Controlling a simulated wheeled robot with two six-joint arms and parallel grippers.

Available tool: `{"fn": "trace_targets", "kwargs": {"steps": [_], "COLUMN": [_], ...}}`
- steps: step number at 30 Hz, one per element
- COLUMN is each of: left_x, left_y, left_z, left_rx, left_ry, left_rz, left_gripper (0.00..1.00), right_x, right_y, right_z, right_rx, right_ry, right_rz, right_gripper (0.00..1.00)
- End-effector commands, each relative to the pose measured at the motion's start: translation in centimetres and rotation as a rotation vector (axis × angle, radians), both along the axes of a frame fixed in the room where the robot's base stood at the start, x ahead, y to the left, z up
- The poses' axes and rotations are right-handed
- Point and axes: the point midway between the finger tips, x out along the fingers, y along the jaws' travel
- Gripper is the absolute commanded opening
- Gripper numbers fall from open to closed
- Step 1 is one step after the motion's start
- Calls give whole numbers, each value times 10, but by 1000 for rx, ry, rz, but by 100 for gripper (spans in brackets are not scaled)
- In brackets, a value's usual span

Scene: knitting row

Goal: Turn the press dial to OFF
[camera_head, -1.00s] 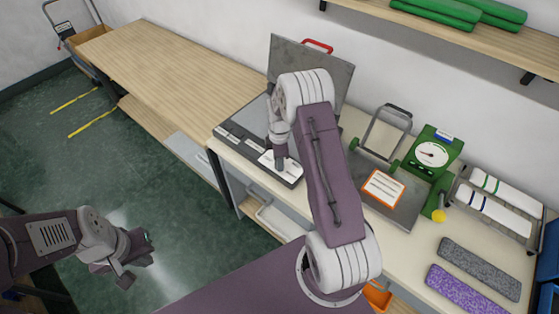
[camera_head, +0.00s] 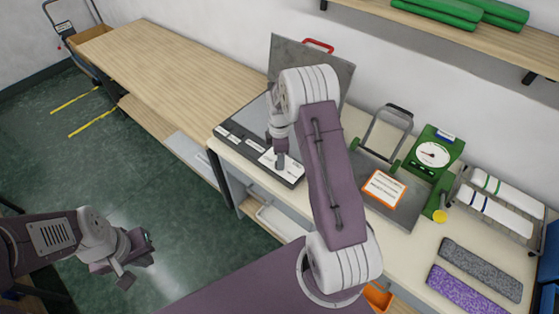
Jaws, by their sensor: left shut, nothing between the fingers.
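The press (camera_head: 322,65) stands on the bench with its grey lid raised and a red handle on top. Its dark front panel (camera_head: 238,144) carries white labels, with a larger white label (camera_head: 268,161) at the right end. The dial cannot be made out; my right gripper and arm cover part of that end. My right gripper (camera_head: 280,163) points down at the larger label, and whether it touches anything there is unclear. Its fingers are too small to read. My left gripper (camera_head: 138,266) is shut and empty, low above the green floor, far left of the press.
Right of the press are a plate with an orange-edged card (camera_head: 383,188), a green gauge device (camera_head: 434,154), white rolls (camera_head: 497,207), and grey (camera_head: 480,269) and purple (camera_head: 463,292) strips. The wooden tabletop (camera_head: 170,65) at left is clear. A shelf with green rolls hangs above.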

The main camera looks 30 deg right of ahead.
Motion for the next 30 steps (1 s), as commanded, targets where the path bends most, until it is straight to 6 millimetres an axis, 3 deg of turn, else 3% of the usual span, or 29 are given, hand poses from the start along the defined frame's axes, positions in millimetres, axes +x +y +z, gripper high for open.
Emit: {"fn": "trace_targets", "kwargs": {"steps": [3,9,26,28,30], "left_x": [0,0,0,0,0], "left_y": [0,0,0,0,0], "left_z": [-6,-9,-8,-8,-8], "left_rx": [0,0,0,0,0], "left_ry": [0,0,0,0,0], "left_rz": [0,0,0,0,0], "left_gripper": [0,0,0,0,0], "right_x": [2,1,1,5,12], "right_y": [0,0,1,8,19], "right_z": [28,60,66,73,94], "right_rx": [-1,-1,0,-4,-14], "right_ry": [-6,-4,-1,-18,-61], "right_rz": [0,1,4,20,48], "right_gripper": [54,54,54,54,54]}}
